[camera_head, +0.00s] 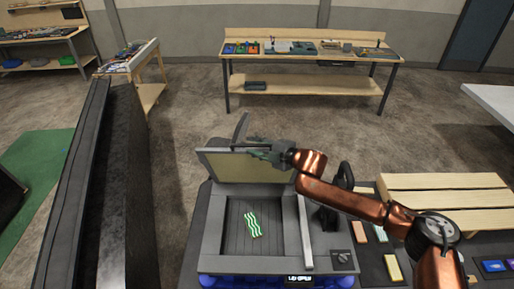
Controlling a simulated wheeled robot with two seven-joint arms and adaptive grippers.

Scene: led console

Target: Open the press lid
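The press (211,238) stands in front of me, with a dark bed inside its grey frame. A green and white wavy-striped piece (253,224) lies on the bed. The press lid (225,165) is raised at the back of the press, with its pale inner face toward me. My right gripper (262,150) is at the upper right edge of the lid, seemingly touching it. Its fingers are small and partly merge with the lid edge, so I cannot tell whether they are closed on it. My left gripper is not in view.
A light grey bar (305,233) runs along the press's right side, near a knob (341,257). Wooden slats (445,182) and small coloured blocks (393,268) lie to the right. A tall dark panel (118,190) stands left. A workbench (310,87) is at the back.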

